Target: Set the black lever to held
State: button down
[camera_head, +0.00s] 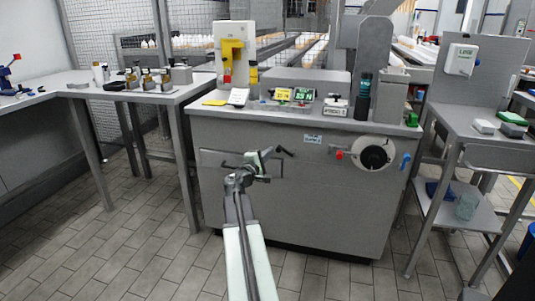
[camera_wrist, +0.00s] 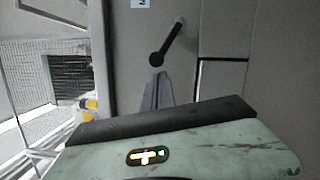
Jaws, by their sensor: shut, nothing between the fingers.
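The black lever (camera_wrist: 170,42) shows in the wrist view on the grey cabinet front. Its round pivot is just past my fingertips, and its arm slants up and right from there. In the head view the lever (camera_head: 285,151) shows as a short black bar right of my gripper (camera_head: 266,155). My gripper in the wrist view (camera_wrist: 156,77) is shut and empty, its tips pointing at the pivot end. I cannot tell whether the tips touch the lever. No position marking for held is readable.
The grey cabinet (camera_head: 320,200) has a small label (camera_head: 312,139) right of the lever. Further right are a red knob (camera_head: 339,154), a white round dial (camera_head: 374,154) and a blue handle (camera_head: 405,160). The floor before the cabinet is clear.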

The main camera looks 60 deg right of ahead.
jog(key=shift+s+r+m+p, duration=0.25)
jog(key=shift+r+m+p, duration=0.05)
jog(key=shift+p, duration=0.15)
